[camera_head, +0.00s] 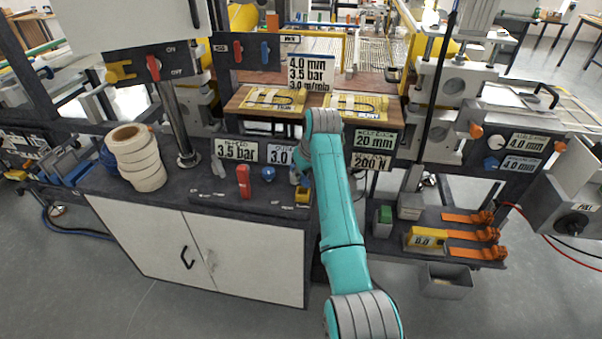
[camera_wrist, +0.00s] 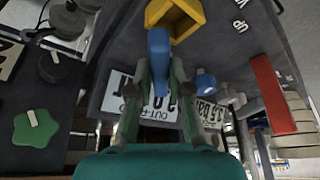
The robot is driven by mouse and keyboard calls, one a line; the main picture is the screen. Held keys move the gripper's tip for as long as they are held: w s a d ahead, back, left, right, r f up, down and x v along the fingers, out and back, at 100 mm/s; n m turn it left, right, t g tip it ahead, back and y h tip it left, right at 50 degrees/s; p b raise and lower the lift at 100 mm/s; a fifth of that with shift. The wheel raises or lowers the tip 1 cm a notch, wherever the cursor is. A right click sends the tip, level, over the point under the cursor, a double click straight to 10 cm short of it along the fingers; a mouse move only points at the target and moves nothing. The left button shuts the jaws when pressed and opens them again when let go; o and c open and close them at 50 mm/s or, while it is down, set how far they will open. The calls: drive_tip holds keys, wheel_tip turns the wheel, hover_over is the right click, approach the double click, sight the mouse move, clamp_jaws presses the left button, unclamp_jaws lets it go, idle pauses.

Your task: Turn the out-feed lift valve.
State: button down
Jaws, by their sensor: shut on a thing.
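The blue valve handle (camera_wrist: 158,48) stands between my gripper's fingers in the wrist view. A white plate (camera_wrist: 135,100) behind it seems to read "OUT-FEED", so I take it as the out-feed lift valve. My gripper (camera_wrist: 159,72) is shut on this handle, with one finger on each side. In the head view my arm covers most of the gripper and handle, at the right end of the dark control panel (camera_head: 208,197). The handle's base is hidden.
A yellow block (camera_wrist: 176,18) sits close past the handle; it shows in the head view (camera_head: 303,197). A blue knob (camera_head: 268,173) and a red lever (camera_head: 243,180) stand to its left on the panel. White tape rolls (camera_head: 137,160) stand farther left.

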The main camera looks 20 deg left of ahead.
idle(0.3)
drive_tip(key=c, duration=1.1)
unclamp_jaws()
drive_tip(key=v, duration=1.2)
